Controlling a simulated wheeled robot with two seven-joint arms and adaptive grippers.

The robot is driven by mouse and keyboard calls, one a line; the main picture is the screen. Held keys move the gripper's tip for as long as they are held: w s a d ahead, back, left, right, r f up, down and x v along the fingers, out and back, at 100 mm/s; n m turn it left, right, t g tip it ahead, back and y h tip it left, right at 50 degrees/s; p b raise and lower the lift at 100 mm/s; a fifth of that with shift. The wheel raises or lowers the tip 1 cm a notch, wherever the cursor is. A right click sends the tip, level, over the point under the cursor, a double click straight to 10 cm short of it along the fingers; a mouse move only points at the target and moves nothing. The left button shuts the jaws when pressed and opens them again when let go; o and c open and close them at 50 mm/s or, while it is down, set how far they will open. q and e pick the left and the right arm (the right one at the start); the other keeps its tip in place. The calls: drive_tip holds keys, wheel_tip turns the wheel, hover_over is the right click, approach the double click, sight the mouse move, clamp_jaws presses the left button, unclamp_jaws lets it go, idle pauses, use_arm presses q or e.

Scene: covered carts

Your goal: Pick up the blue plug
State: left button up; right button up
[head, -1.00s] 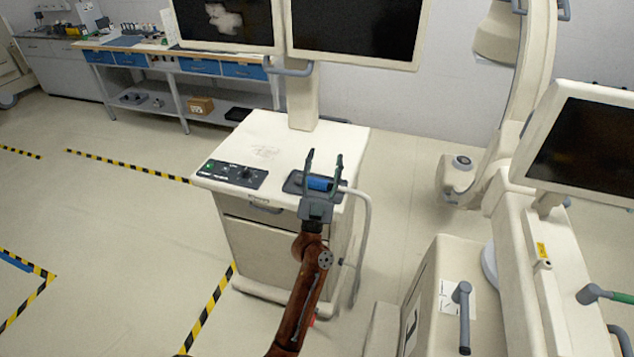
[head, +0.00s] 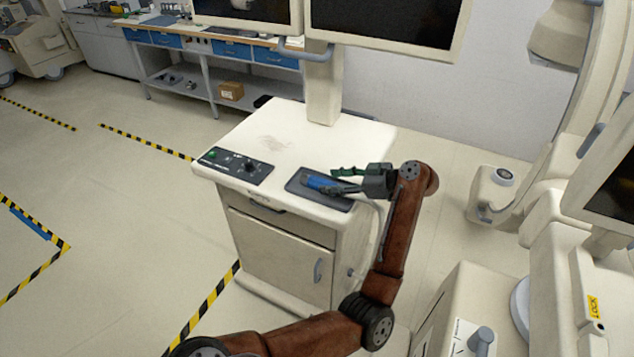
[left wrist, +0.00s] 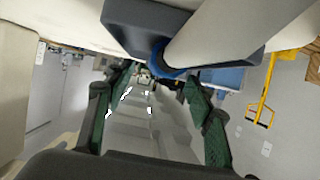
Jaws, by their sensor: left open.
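The blue plug (head: 318,183) lies on a dark tray (head: 296,186) at the right front of the white cart's top (head: 268,142). In the left wrist view its blue end (left wrist: 158,52) shows at the top centre, with a thick pale cable (left wrist: 215,35) leading off to the upper right. My left gripper (head: 338,179) reaches in from the right, fingers pointing left, close beside the plug. Its green-padded fingers (left wrist: 158,85) are apart with nothing held between them. I cannot tell whether they touch the plug. My right gripper is not in view.
A control panel (head: 237,166) with a green button and knobs sits at the cart top's left front. Two monitors (head: 385,25) stand on a post behind. Other pale equipment (head: 560,290) stands at the right. Floor at the left is clear, with striped tape.

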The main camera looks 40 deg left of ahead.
sight(315, 181)
use_arm(q)
drive_tip(key=shift+b+x, duration=0.3)
drive_tip(key=shift+x, duration=0.85)
drive_tip(key=b+x, duration=0.1)
drive_tip(key=x, duration=0.2)
drive_tip(key=shift+s+a+f, duration=0.15)
drive_tip(key=shift+a+f, duration=0.05)
drive_tip(key=shift+f, duration=0.1)
drive_tip(key=shift+a+f, duration=0.15)
drive_tip(key=shift+a, duration=0.2)
drive_tip(key=shift+s, duration=0.1)
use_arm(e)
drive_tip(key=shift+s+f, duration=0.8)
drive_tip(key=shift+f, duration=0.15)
use_arm(q)
drive_tip(key=shift+c, duration=0.5)
clamp_jaws()
